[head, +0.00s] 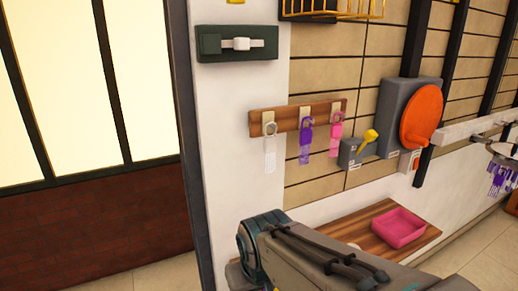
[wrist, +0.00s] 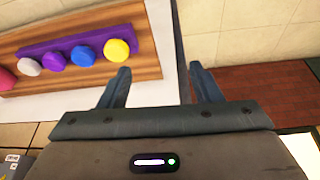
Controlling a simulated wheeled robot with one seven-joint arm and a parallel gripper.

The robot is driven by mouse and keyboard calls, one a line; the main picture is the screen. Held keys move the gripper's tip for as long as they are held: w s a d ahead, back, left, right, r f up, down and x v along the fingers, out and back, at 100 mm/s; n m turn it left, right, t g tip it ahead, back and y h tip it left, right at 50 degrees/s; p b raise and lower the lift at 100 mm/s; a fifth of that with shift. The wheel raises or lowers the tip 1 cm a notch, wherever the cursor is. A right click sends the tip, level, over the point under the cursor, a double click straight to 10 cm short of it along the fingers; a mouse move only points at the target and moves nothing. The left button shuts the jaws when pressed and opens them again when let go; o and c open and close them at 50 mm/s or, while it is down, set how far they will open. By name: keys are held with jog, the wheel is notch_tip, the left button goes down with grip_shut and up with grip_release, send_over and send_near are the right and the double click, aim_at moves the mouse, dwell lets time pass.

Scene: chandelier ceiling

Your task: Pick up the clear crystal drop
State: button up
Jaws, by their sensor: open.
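The clear crystal drop (head: 270,158) hangs from the leftmost hook of a wooden hook rail (head: 290,117) on the wall, in the head view. A purple drop (head: 306,150) and a pink drop (head: 336,128) hang to its right on the same rail. My gripper (wrist: 162,86) shows in the wrist view with its two fingers spread apart and nothing between them. The clear drop is not seen in the wrist view. In the head view my arm is at the bottom, below the rail, and the fingers cannot be made out.
A grey box with a yellow lever (head: 369,137) and an orange disc (head: 422,115) are right of the rail. Below is a wooden shelf (head: 345,229) with a pink tray (head: 398,228). The wrist view shows a wooden board (wrist: 140,20) with coloured knobs.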

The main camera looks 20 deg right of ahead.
jog(key=w+d+r+m+t+h+p, duration=0.1)
jog(key=w+d+r+m+t+h, duration=0.1)
jog(key=w+d+r+t, duration=0.4)
jog(key=n+t+y+p, duration=0.2)
jog(key=n+t+y, duration=0.1)
jog(key=t, duration=0.5)
send_near(271, 152)
jog(key=w, duration=0.4)
jog(key=w+p, duration=0.1)
jog(key=w, duration=0.1)
jog(key=shift+w+a, duration=0.3)
jog(key=shift+w, duration=0.05)
jog(key=shift+w+d+f+p, duration=0.1)
jog(key=shift+w+p, duration=0.3)
jog(key=shift+w, duration=0.9)
jog(key=shift+w+d+p, duration=0.15)
jog(key=shift+w+p, duration=0.2)
jog(key=shift+w, duration=1)
jog(key=c, duration=1.1)
